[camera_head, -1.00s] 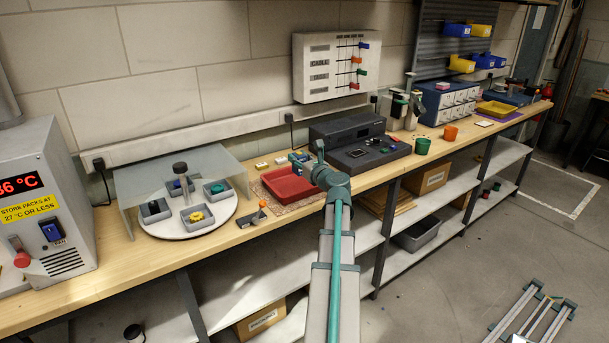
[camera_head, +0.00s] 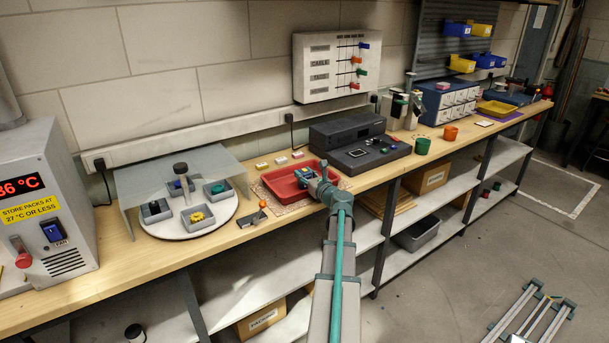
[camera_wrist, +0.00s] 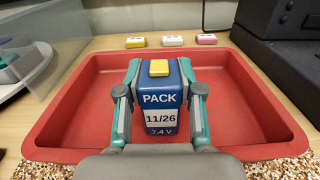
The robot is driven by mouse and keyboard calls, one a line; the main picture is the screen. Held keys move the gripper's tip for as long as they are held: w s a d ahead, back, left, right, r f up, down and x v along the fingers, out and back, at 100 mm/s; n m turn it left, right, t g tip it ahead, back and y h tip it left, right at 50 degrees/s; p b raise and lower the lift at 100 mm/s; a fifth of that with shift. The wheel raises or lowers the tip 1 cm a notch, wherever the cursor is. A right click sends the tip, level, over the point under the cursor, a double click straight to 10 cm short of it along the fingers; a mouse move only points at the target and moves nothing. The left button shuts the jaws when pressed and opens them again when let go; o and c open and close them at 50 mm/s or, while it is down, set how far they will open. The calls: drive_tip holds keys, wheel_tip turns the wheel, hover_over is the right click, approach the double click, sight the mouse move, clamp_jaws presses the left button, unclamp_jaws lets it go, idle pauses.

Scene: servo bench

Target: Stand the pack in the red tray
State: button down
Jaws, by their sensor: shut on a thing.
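The pack (camera_wrist: 160,100) is a blue block with a yellow top piece and a label reading PACK 11/26 7.4 V. It looks upright between the fingers of my gripper (camera_wrist: 160,108), which is shut on it. In the wrist view it is over the inside of the red tray (camera_wrist: 70,110). Whether its bottom touches the tray floor is hidden. In the head view my gripper (camera_head: 318,178) is at the red tray (camera_head: 282,194), with the pack (camera_head: 305,174) small and partly hidden by the arm.
Small yellow (camera_wrist: 135,42), white (camera_wrist: 172,41) and pink (camera_wrist: 206,39) blocks lie behind the tray. A dark machine (camera_head: 360,145) stands to its right. A round turntable (camera_head: 165,222) with grey bins is at left. A speckled mat (camera_wrist: 285,168) lies under the tray.

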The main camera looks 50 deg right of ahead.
drive_tip(key=shift+f, duration=0.1)
drive_tip(key=c, duration=0.7)
unclamp_jaws()
drive_tip(key=shift+c, duration=0.2)
drive_tip(key=b+v, duration=0.1)
drive_tip(key=v, duration=1.1)
drive_tip(key=shift+b, duration=0.35)
